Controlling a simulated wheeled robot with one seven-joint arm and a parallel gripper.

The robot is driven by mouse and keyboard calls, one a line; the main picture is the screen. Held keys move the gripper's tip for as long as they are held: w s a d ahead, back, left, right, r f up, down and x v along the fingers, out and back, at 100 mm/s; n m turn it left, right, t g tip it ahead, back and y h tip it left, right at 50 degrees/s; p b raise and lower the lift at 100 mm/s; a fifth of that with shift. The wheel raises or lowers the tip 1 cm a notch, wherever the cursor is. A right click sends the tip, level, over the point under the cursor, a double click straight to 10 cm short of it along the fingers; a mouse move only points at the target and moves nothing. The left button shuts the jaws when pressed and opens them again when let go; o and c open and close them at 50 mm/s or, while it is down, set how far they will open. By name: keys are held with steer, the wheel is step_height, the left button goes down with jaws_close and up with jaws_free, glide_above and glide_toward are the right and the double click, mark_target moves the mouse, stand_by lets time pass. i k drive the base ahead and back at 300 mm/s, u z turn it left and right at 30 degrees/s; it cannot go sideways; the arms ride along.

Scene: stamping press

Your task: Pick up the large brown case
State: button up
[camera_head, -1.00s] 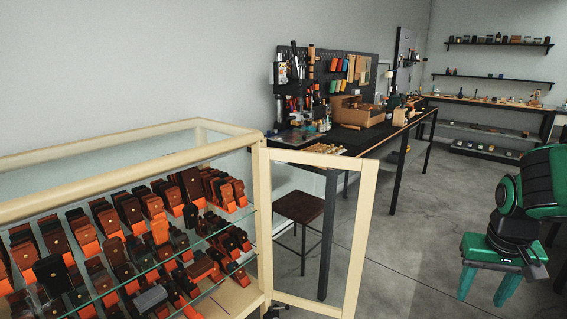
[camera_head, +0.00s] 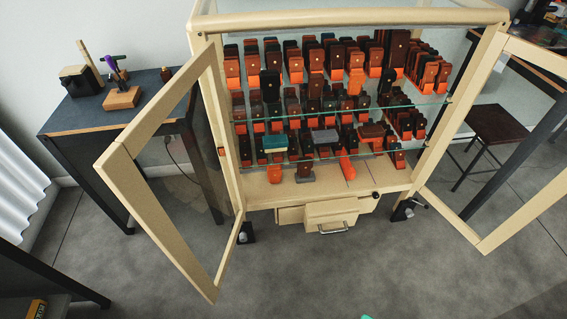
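The display cabinet (camera_head: 237,188) stands ahead with both glazed doors swung open. Its glass shelves hold rows of brown, black and orange cases. A large dark brown case (camera_head: 398,48) stands upright on the upper shelf at the right. A brown case (camera_head: 372,130) lies flat on lower stock, beside a grey one (camera_head: 326,136) and a teal one (camera_head: 275,144). I cannot tell for sure which brown case is the task's. My gripper is not in view; only a small teal patch shows at the bottom edge.
The left door (camera_head: 159,116) and right door (camera_head: 503,240) stick out toward me. A drawer (camera_head: 331,215) under the cabinet is partly open. A dark table (camera_head: 59,115) stands left, a stool (camera_head: 497,124) right. The floor in front is clear.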

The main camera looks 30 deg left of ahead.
mark_target(304, 168)
steer(key=u, duration=1.15)
